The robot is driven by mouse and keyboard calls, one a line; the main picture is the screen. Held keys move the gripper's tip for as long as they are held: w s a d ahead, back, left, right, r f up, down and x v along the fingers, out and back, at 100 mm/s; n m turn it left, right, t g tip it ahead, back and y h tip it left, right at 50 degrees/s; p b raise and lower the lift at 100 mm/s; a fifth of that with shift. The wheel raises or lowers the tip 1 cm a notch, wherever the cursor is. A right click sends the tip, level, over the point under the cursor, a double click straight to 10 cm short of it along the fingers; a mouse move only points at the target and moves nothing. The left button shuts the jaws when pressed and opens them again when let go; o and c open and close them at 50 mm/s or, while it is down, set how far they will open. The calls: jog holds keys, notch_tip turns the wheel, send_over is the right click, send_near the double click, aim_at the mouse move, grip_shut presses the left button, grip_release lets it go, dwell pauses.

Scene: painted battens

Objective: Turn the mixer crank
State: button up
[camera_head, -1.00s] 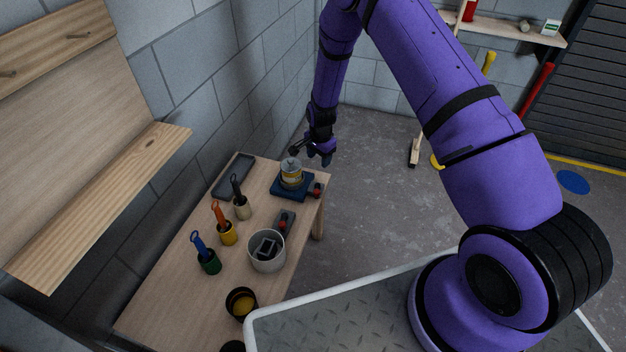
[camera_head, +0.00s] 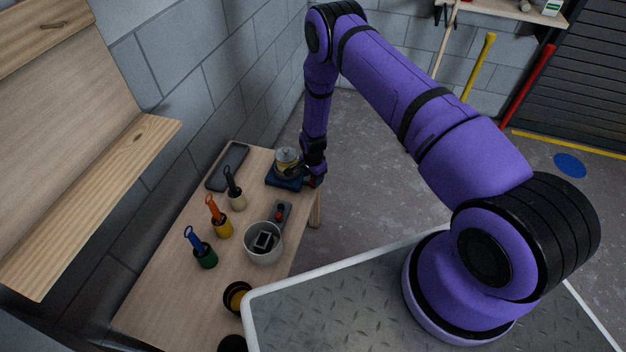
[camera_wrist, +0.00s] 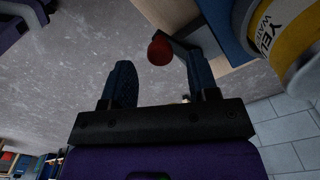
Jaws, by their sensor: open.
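The mixer has a dark blue base (camera_head: 284,181) at the far right corner of the workbench, with a yellow-labelled can (camera_head: 286,164) on it. In the wrist view the can (camera_wrist: 285,35) and blue base (camera_wrist: 226,28) are at the upper right. The crank is a dark arm (camera_wrist: 182,44) ending in a round red knob (camera_wrist: 160,52). My gripper (camera_wrist: 159,62) is open, with the knob between its fingertips in the picture; no contact is visible. In the head view my gripper (camera_head: 314,176) is low beside the mixer and partly hides the crank.
On the workbench (camera_head: 160,290) stand several brushes in coloured pots (camera_head: 222,229), a light grey bucket (camera_head: 263,245), a small red-knobbed device (camera_head: 281,212), a dark tray (camera_head: 227,167) and a black cup of yellow paint (camera_head: 238,297). Floor right of the bench is clear.

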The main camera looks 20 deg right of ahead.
jog(key=shift+f, duration=1.2)
jog(key=shift+c, duration=0.2)
grip_shut()
